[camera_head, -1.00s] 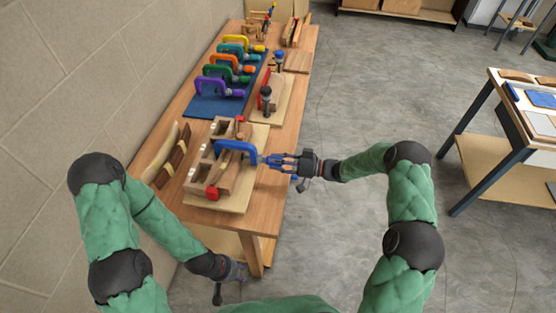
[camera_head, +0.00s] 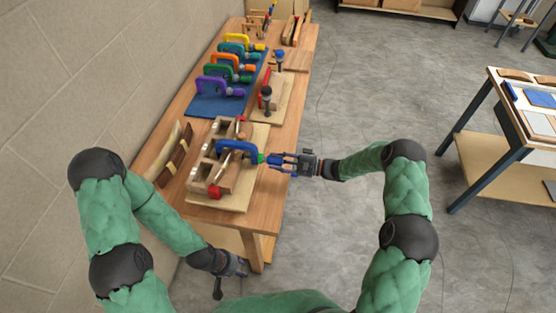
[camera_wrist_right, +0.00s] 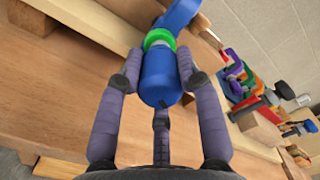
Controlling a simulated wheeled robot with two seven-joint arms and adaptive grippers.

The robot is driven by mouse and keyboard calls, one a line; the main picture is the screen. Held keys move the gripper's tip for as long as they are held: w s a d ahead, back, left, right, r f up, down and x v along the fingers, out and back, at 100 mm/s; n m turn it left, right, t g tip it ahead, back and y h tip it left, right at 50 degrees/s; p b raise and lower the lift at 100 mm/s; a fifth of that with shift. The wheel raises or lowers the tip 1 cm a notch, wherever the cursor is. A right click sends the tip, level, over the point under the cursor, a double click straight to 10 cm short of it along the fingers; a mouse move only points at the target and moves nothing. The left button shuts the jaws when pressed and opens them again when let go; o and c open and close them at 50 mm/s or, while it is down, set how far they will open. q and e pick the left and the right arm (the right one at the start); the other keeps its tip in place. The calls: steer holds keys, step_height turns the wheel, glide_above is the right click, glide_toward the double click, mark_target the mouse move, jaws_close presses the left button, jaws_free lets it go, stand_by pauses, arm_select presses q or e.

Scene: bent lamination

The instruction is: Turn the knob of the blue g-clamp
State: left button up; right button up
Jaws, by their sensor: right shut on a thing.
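The blue g-clamp (camera_head: 236,148) sits across the wooden bending form (camera_head: 208,172) on the near end of the bench, with its screw side toward the right. Its blue knob (camera_wrist_right: 160,77) fills the middle of the right wrist view, with a green ring (camera_wrist_right: 158,39) just beyond it. My right gripper (camera_head: 272,160) reaches in from the right and is shut on the knob, its fingers around it in the wrist view (camera_wrist_right: 157,85). My left gripper (camera_head: 240,268) hangs low in front of the bench, away from the clamp; its finger opening is unclear.
A blue mat (camera_head: 214,105) farther back on the bench holds several coloured clamps. A board with a red and black toggle clamp (camera_head: 267,98) is behind the form. A second table (camera_head: 520,118) stands at the right. The floor between is clear.

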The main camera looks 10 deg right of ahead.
steer(key=m+p, duration=0.1)
steer(key=m, duration=0.5)
steer(key=shift+a, duration=0.15)
stand_by(0.4)
steer(key=o, duration=0.9)
steer(key=shift+o, duration=1.3)
steer(key=shift+a, duration=0.15)
steer(key=shift+d, duration=0.3)
steer(key=v, duration=1.1)
steer(key=shift+d, duration=0.25)
